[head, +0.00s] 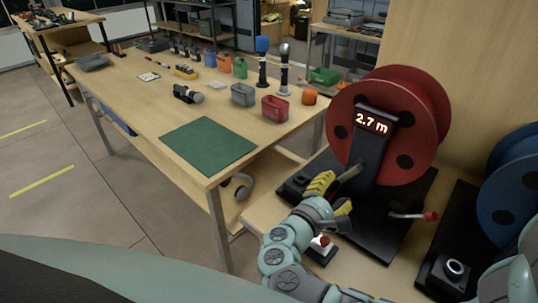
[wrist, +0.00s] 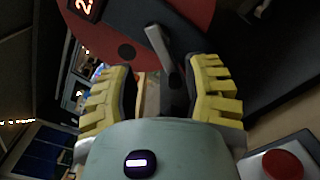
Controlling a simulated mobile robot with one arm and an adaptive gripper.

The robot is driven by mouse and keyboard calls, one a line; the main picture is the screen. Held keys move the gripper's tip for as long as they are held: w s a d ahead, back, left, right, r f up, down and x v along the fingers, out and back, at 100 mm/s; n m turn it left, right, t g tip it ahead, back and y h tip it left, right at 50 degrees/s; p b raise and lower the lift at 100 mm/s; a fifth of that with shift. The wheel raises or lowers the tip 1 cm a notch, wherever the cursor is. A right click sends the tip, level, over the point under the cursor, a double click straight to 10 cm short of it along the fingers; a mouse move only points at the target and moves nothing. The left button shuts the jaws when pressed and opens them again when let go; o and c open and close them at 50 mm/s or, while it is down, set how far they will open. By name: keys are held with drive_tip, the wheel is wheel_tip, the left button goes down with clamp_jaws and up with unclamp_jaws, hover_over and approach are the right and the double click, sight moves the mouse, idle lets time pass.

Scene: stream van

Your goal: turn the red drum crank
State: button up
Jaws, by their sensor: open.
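The red drum (head: 390,110) stands upright on a black stand (head: 371,150) whose display reads "2.7 m". In the wrist view my gripper (wrist: 163,98) shows the lever (wrist: 160,45) ahead, between or just beyond the fingertips; I cannot tell which. The red drum (wrist: 145,22) is behind it.
A red push button (head: 321,240) sits just below my gripper. A blue drum (head: 510,185) stands at the right. A large wooden table (head: 150,105) at the left holds a green mat (head: 208,145), bins and tools. Open floor lies farther left.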

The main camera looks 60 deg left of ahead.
sight(351, 175)
drive_tip(key=p+x, duration=0.1)
drive_tip(key=x, duration=0.7)
drive_tip(key=shift+w+d, duration=0.1)
clamp_jaws()
idle(0.4)
